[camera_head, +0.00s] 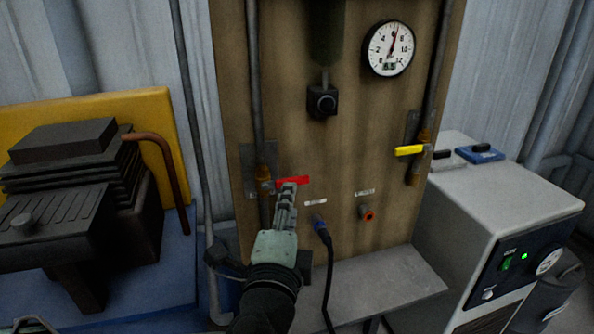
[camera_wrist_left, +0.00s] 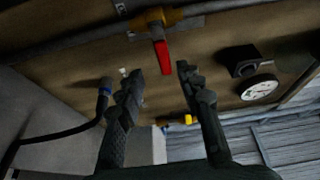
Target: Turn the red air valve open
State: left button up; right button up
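The red air valve handle (camera_head: 294,182) sticks out sideways to the right from a brass valve body (camera_head: 264,178) on the vertical pipe at the left of the wooden panel. My left gripper (camera_head: 287,190) is at the handle, its fingertips overlapping the handle's lower edge in the head view. In the left wrist view, my left gripper (camera_wrist_left: 160,75) is open, and the red handle (camera_wrist_left: 162,57) shows in the gap at the fingertips, its end pointing between them. I cannot tell whether a finger touches it. My right gripper is in neither view.
A yellow-handled valve (camera_head: 410,150) is on the right pipe, below a round gauge (camera_head: 390,48). A black knob box (camera_head: 322,101), a blue-ended hose (camera_head: 321,228) and a red-ringed port (camera_head: 367,214) are on the panel. A grey machine (camera_head: 490,200) stands at right.

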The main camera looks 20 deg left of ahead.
aim_at(295, 177)
pick_arm(q)
jog(key=x, duration=0.7)
jog(key=shift+w+d+r+p, duration=0.15)
jog(key=shift+w+r+p, duration=0.15)
jog(key=shift+p, duration=0.05)
jog(key=c, duration=0.8)
jog(key=shift+w, duration=0.1)
grip_shut()
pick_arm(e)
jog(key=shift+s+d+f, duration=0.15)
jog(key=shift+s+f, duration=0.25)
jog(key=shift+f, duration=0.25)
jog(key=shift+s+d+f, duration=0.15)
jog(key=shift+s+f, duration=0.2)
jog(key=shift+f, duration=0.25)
